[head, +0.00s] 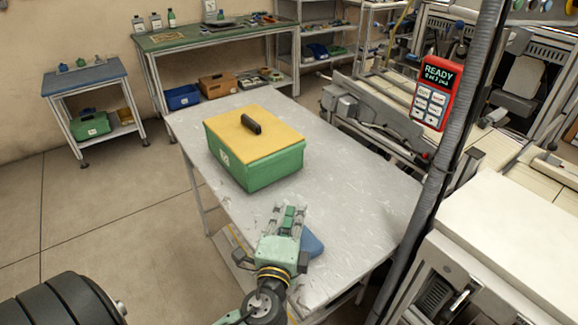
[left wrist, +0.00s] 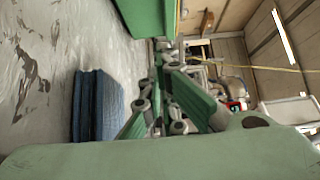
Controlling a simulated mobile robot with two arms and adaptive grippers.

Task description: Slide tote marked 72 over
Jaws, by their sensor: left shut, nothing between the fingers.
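The tote (head: 270,173) is a green box with a yellow lid (head: 270,128) and a black handle. It sits upright on the grey table (head: 345,185). A small white label shows on its front left side, but its number is too small to read surely. The tote's green wall also shows at the top of the left wrist view (left wrist: 148,12). My left gripper (head: 290,209) is shut and empty, over the near part of the table, in front of the tote and apart from it. My right gripper is in neither view.
A blue block (head: 311,244) lies on the table beside my left gripper; it also shows in the left wrist view (left wrist: 98,105). A dark post with a red control box (head: 434,93) stands at the right. The tabletop right of the tote is clear.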

